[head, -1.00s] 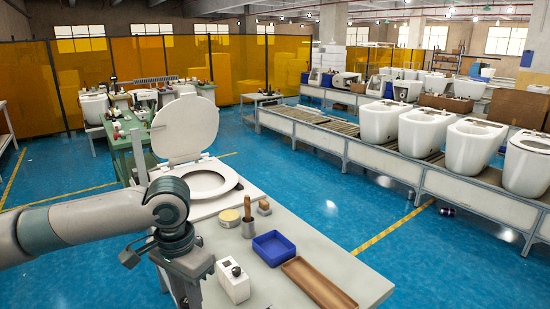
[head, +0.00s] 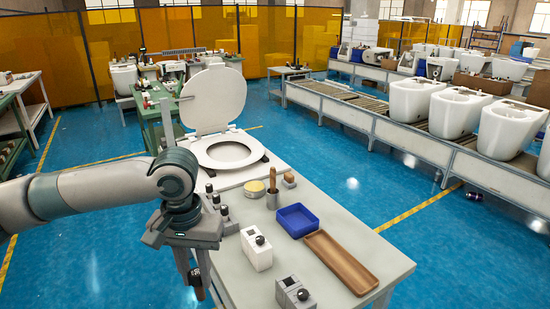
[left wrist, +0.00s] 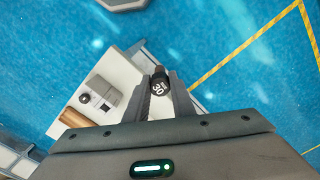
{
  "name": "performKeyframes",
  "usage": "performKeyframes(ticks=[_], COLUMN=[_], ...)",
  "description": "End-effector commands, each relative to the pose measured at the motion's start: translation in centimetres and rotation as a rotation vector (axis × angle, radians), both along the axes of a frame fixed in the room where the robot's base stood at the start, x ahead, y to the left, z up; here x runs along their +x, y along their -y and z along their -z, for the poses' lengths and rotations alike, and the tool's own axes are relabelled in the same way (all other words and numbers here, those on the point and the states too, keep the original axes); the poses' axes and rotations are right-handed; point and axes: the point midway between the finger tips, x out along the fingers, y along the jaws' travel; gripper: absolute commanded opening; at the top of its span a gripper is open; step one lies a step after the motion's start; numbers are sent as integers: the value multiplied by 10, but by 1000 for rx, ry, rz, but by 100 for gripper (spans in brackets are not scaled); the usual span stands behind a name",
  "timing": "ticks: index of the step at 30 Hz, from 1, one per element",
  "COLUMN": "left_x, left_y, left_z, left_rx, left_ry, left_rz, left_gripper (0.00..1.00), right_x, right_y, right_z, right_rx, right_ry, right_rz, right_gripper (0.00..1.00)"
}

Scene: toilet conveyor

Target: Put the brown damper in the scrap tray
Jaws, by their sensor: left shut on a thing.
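My left gripper (head: 197,285) points down beside the left edge of the grey table and is shut on a small black cylinder (head: 195,275). In the left wrist view the black cylinder (left wrist: 160,82), marked with a white "30", sits between the fingertips (left wrist: 162,90), with blue floor beyond it. A small brown block (head: 289,179) stands near the back of the table; I cannot tell whether it is the brown damper. A blue tray (head: 297,220) and a long brown tray (head: 341,263) lie on the table, both empty. My right gripper is out of view.
A toilet lid and seat (head: 228,152) stand at the table's back. A white box with a black knob (head: 257,250), a grey one (head: 293,292), a wooden-handled tool (head: 272,188) and a yellow tin (head: 254,188) stand on the table. Small dark-topped pegs (head: 217,203) line its left side.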

Motion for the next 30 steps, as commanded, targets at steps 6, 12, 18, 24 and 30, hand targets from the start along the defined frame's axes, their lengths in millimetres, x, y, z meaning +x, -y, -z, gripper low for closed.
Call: performKeyframes(ticks=[6, 12, 18, 24, 30], left_x=[-5, -20, -45, -71, -86], left_y=[0, -1, -1, 0, 0], left_z=[26, 78, 138, 184, 205], left_rx=[2, 4, 5, 1, 0], left_ry=[-6, -11, -11, -7, -2], left_rz=[1, 3, 4, 3, 1], left_gripper=[4, 4, 4, 4, 4], right_x=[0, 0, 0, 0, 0], right_y=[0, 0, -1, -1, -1], right_z=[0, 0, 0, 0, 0], right_rx=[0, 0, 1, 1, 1], right_ry=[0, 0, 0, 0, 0], right_rz=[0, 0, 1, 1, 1], right_gripper=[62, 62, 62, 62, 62])
